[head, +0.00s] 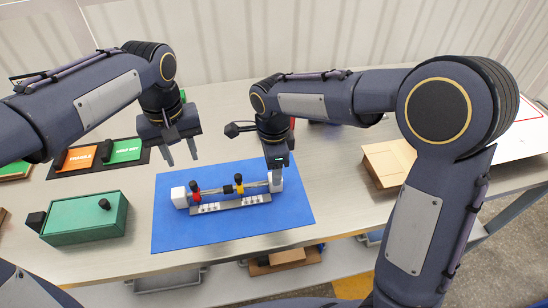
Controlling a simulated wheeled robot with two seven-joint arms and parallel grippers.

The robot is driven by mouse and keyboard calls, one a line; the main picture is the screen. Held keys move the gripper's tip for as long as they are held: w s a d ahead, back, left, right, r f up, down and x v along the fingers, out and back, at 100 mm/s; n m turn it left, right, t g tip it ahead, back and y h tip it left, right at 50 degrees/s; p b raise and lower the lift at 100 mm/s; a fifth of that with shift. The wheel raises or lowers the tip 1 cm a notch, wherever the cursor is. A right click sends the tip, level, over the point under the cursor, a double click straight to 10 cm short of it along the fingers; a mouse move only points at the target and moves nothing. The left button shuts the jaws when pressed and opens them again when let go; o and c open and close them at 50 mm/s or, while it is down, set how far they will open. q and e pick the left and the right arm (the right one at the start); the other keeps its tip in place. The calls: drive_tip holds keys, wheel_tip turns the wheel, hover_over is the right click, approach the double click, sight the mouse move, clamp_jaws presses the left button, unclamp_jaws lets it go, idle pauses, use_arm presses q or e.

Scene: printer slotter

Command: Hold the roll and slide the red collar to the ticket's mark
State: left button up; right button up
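A grey roll (219,189) lies across a blue mat (240,233), between a white end block (179,197) at its left and another white block (277,180) at its right. The red collar (196,193) sits around it near the left end. A yellow collar (239,188) with black parts sits near the middle. A grey strip with white marked labels (230,205) runs along the front; I cannot make out a ticket or its mark. My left gripper (182,159) is open and empty, above and behind the red collar. My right gripper (277,163) is just above the right block; its fingers are mostly hidden.
A green box (84,219) with a black knob stands at the left. Orange and green cards (123,151) lie on a dark tray behind it. A cardboard box (386,162) is at the right. The mat's front part is clear.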

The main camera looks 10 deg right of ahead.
drive_tip(key=shift+f, duration=2.65)
clamp_jaws()
use_arm(q)
drive_tip(key=shift+o, duration=0.3)
